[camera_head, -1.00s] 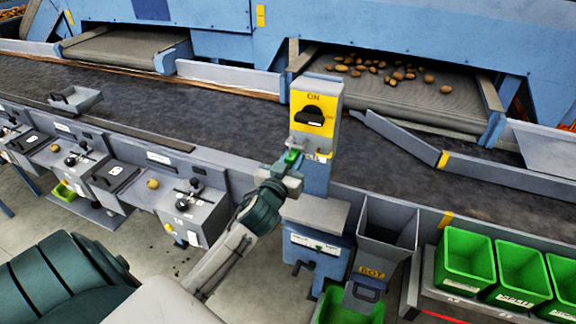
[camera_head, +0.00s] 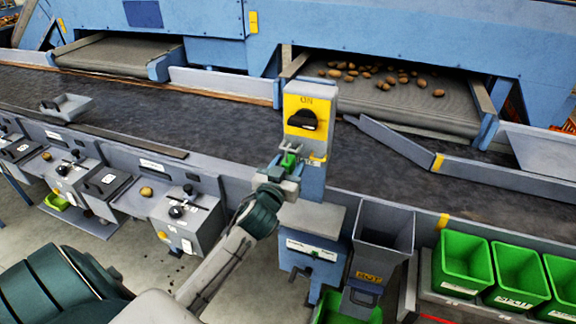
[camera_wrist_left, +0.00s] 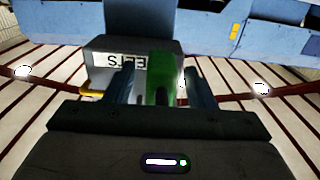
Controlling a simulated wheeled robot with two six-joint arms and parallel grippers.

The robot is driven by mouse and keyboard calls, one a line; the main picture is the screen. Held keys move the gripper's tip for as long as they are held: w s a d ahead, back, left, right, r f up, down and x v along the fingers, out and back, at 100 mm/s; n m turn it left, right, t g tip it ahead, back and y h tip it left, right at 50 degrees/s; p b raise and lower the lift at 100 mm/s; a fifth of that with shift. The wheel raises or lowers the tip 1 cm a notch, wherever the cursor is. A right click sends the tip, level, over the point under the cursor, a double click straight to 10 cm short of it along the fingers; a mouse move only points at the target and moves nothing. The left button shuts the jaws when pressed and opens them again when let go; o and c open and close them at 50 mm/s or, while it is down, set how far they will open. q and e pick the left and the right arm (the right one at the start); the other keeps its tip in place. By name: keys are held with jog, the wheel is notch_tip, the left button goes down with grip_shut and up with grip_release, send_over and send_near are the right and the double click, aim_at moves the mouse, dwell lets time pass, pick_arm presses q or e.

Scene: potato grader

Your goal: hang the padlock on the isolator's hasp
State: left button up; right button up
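The isolator (camera_head: 327,98) is a grey box on a blue post, with a yellow face marked ON and a black rotary knob. A small yellow part at its lower edge (camera_head: 317,158) looks like the hasp. My left gripper (camera_head: 284,166) is just left of and below the face, shut on the green padlock (camera_head: 289,160). In the left wrist view the padlock (camera_wrist_left: 161,75) stands between the two fingers, in front of the isolator's grey underside (camera_wrist_left: 105,65) and its label. The padlock's shackle and any contact with the hasp cannot be made out. My right gripper is out of view.
A grey chute (camera_head: 384,240) stands right of the post, with green bins (camera_head: 463,262) beyond it. Grey control boxes (camera_head: 183,210) line the belt's near edge at left. The dark belt (camera_head: 200,115) runs behind the isolator.

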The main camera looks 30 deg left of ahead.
pick_arm(q)
jog(key=shift+s+f, duration=0.1)
jog(key=shift+s, duration=0.15)
jog(key=b+v, duration=0.4)
jog(key=v, duration=0.6)
jog(key=shift+s+d, duration=0.15)
jog(key=shift+d, duration=0.05)
